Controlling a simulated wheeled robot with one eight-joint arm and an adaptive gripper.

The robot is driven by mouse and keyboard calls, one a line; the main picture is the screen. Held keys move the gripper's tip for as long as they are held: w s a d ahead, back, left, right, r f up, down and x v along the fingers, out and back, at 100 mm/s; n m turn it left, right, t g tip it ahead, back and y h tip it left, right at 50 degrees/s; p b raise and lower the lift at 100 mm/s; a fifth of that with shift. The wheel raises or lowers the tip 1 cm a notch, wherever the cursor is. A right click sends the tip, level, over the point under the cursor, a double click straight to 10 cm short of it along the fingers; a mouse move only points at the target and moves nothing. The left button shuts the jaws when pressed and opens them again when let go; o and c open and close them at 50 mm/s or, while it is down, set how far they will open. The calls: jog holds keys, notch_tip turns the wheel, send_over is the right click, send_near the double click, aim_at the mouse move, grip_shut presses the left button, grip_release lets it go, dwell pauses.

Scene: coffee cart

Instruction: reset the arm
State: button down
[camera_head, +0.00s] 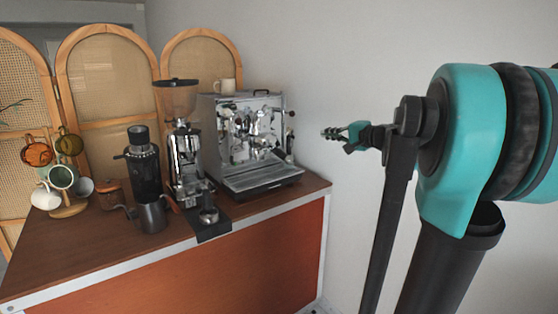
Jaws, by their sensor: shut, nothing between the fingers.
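My arm rises at the right of the head view, with its dark links and teal joint close to the camera. My gripper (331,133) is small in this view, at the far end of the arm, pointing left. It is shut and holds nothing. It appears against the grey wall, just right of the espresso machine (250,140) in the picture. I cannot tell its exact distance from the machine.
A wooden-topped cart (75,250) with an orange front bears a coffee grinder (186,150), a dark grinder (143,170), a metal pitcher (152,217), and a mug tree (69,210). A cup (225,86) stands on the espresso machine. Rattan screens (108,75) stand behind.

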jog(key=s+a+f+n+g+h, duration=0.2)
jog(key=s+a+f+g, duration=0.1)
jog(key=s+f, duration=0.55)
jog(key=s+a+f+n+g+h, duration=0.1)
jog(key=s+a+f+n+g, duration=0.3)
jog(key=f, duration=0.8)
jog(key=s+d+f+n+h, duration=0.1)
jog(key=s+d+f+h, duration=0.1)
jog(key=s+f, duration=0.4)
jog(key=s+d+f+n+g+h, duration=0.1)
jog(key=s+d+f+h, duration=0.1)
jog(key=s+d+f, duration=0.2)
jog(key=s+d+f+n+h, duration=0.1)
jog(key=s+d+f+h, duration=0.2)
jog(key=s+f, duration=0.4)
jog(key=shift+s+d+f, duration=0.2)
jog(key=shift+s+f, duration=0.2)
jog(key=shift+s, duration=0.6)
